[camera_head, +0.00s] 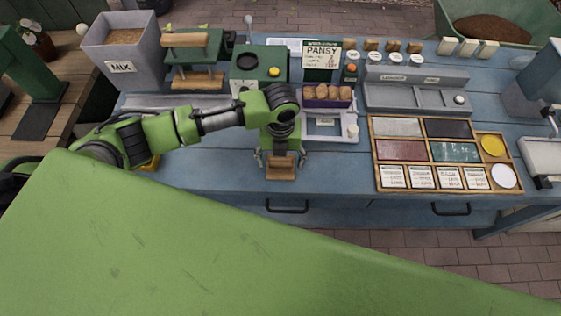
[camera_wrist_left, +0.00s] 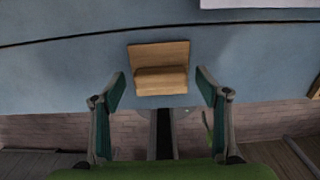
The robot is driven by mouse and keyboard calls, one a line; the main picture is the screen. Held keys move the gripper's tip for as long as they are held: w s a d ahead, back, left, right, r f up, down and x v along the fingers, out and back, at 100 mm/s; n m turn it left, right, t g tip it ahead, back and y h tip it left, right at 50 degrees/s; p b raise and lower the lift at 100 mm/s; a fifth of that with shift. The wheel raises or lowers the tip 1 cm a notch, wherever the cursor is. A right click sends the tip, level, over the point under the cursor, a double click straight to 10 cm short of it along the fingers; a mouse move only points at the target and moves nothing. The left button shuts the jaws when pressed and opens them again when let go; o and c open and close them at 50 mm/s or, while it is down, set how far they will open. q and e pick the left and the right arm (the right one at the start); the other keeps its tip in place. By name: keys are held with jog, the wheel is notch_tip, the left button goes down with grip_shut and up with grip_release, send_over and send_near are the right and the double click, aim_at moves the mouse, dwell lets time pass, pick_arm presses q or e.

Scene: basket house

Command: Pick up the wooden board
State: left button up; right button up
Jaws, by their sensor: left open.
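The small wooden board (camera_head: 281,172) lies at the front edge of the blue table, with a raised block-like part on it. In the left wrist view the board (camera_wrist_left: 160,54) is in the middle, ahead of the fingers. My left gripper (camera_head: 281,160) is open above the board, with one finger out to either side. In the left wrist view the gripper (camera_wrist_left: 161,88) shows a gap between each finger and the board, and nothing is held. My right gripper does not show.
A wooden tray (camera_head: 447,190) with cards and tiles lies to the right. A white scale-like stand (camera_head: 331,131) carries a purple box (camera_head: 327,97) behind the gripper. A grey MIX bin (camera_head: 123,50) stands back left. Table handles (camera_head: 287,208) stick out below the front edge.

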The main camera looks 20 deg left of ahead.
pick_arm(q)
jog(key=shift+f, duration=0.35)
jog(key=c, duration=1.2)
jog(key=shift+r, duration=0.1)
jog(key=shift+r+b, duration=0.45)
jog(key=shift+r, duration=0.1)
jog(key=shift+w+r+b, duration=0.1)
jog(key=shift+r+b, duration=0.3)
jog(key=shift+r, duration=0.2)
jog(key=s+d+r, duration=0.1)
jog(key=s+r, duration=0.2)
jog(key=s, duration=0.1)
jog(key=s+r+b, duration=0.1)
jog(key=s+r, duration=0.3)
jog(key=s, duration=0.1)
jog(key=s+d+r+b, duration=0.1)
jog(key=s+r, duration=0.2)
jog(key=s, duration=0.2)
jog(key=shift+d+r, duration=0.3)
jog(key=shift+d, duration=0.05)
